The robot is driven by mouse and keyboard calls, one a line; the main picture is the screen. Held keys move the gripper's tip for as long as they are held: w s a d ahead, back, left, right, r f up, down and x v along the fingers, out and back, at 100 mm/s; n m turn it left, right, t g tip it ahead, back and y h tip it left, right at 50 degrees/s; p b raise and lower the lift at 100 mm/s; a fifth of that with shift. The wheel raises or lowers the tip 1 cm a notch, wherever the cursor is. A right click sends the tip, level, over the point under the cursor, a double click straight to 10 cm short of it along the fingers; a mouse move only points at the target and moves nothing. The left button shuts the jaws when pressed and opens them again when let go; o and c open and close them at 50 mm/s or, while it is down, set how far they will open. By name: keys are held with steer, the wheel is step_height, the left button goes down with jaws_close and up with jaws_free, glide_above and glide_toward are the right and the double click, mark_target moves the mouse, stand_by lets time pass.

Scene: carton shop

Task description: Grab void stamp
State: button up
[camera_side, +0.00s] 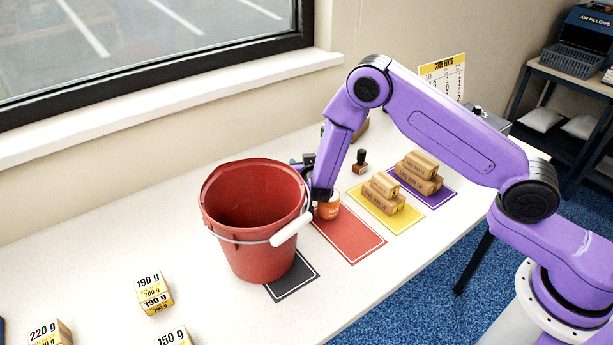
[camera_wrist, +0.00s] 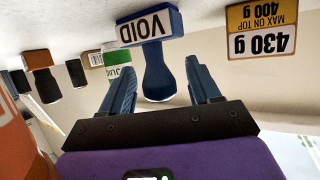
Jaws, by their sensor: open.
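The void stamp (camera_wrist: 150,27) is blue with a white VOID label and a dark blue rounded handle. It stands upside down in the wrist view, at top centre. My gripper (camera_wrist: 160,68) is open, with its two blue fingers apart on either side of the stamp's handle. I cannot tell whether the fingers touch it. In the side view my gripper (camera_side: 305,162) is behind the right rim of the red bucket, mostly hidden by the bucket and my arm. The stamp cannot be made out there.
The red bucket (camera_side: 243,245) stands close by. An orange can (camera_side: 328,208) sits beside my wrist. Another stamp (camera_side: 360,164) and stacked cartons (camera_side: 383,188) are to the right. A 430 g block (camera_wrist: 262,30) is near the void stamp. Weight blocks (camera_side: 154,292) stand front left.

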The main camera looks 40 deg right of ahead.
steer(key=shift+w+d+f, duration=0.15)
steer(key=shift+w+d, duration=0.05)
steer(key=shift+w, duration=0.15)
steer(key=c, duration=1.1)
